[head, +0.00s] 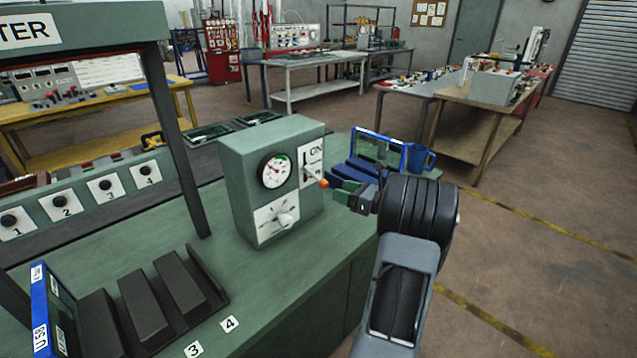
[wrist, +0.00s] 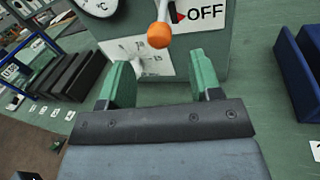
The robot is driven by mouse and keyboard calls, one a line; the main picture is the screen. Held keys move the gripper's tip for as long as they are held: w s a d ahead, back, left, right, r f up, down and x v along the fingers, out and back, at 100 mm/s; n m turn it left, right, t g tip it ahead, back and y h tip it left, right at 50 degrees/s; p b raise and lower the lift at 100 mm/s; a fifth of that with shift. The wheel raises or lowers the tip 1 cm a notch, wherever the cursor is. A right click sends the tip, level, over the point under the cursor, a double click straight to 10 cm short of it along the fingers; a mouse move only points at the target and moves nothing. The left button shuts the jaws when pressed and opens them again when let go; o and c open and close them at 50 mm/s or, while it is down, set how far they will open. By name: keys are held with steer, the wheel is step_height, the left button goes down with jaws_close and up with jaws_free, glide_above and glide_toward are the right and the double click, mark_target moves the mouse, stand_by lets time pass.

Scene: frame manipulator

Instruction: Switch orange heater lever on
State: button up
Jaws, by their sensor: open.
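The heater is a green box (head: 238,180) on the green workbench, with a round gauge and a white dial plate. Its orange-tipped lever (head: 324,183) sticks out from the right side, below an "ON" label (head: 316,150). In the wrist view the orange knob (wrist: 160,36) hangs at the end of its pale rod, beside an "OFF" label (wrist: 204,13). My gripper (head: 339,187) is just right of the knob. In the wrist view my gripper (wrist: 161,76) has its two green fingers apart and empty. The knob appears beyond the fingertips, between them sideways; contact cannot be told.
A blue-framed rack (head: 380,148) and a blue mug (head: 421,158) stand behind my gripper. Bench surface between blocks and heater is clear.

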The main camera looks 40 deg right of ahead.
mark_target(323, 184)
steer(key=p+x, duration=0.1)
steer(key=x, duration=0.8)
jaws_close()
stand_by(0.4)
